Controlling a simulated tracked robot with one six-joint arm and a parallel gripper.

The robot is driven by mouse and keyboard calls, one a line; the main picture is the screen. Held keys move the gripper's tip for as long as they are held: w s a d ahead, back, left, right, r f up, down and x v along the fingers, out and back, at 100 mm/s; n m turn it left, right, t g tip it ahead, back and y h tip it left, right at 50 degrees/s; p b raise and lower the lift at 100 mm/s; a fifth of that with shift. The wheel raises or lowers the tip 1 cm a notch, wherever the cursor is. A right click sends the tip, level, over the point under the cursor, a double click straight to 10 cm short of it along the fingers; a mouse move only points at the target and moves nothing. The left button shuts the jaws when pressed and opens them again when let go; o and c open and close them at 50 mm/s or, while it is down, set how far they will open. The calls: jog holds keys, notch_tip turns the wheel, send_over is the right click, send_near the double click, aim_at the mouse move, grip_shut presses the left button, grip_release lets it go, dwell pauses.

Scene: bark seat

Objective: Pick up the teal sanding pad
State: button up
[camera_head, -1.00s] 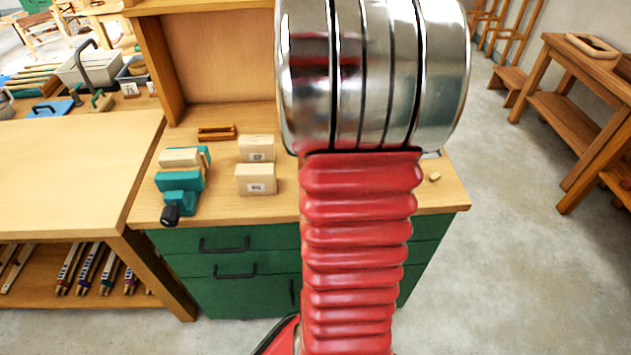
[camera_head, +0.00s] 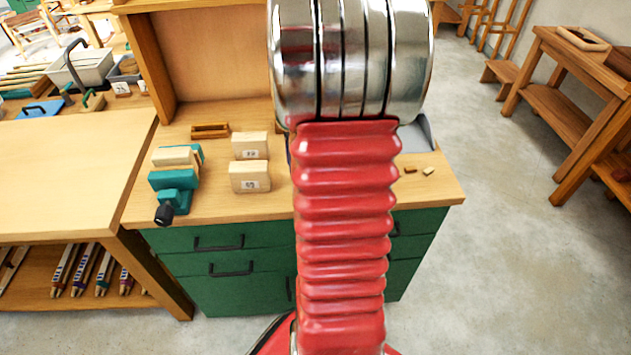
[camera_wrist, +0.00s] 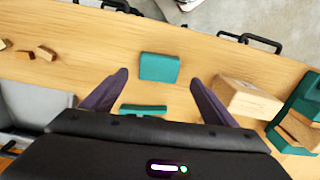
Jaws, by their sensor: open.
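In the wrist view a flat teal pad (camera_wrist: 159,67) lies on the wooden bench top, just beyond my fingertips and roughly centred between them. A second, narrower teal piece (camera_wrist: 143,110) shows nearer my palm, partly hidden by the gripper body. My gripper (camera_wrist: 159,78) is open, with its two dark fingers apart and nothing held between them. In the head view my arm hides both teal pieces and the gripper.
Pale labelled blocks (camera_head: 249,176) and a teal vise (camera_head: 174,180) stand on the bench to the left. Small wood scraps (camera_wrist: 46,53) and a grey container (camera_wrist: 38,108) lie on the other side. Green drawers (camera_head: 225,260) are below the bench's front edge.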

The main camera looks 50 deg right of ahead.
jog(key=shift+s+a+f, duration=0.1)
jog(key=shift+f, duration=1.2)
jog(key=shift+s+f, duration=0.1)
jog(key=shift+f, duration=1.2)
jog(key=c, duration=1.1)
jog(key=shift+r, duration=0.1)
jog(key=shift+c, duration=0.2)
notch_tip(320, 180, up, 10)
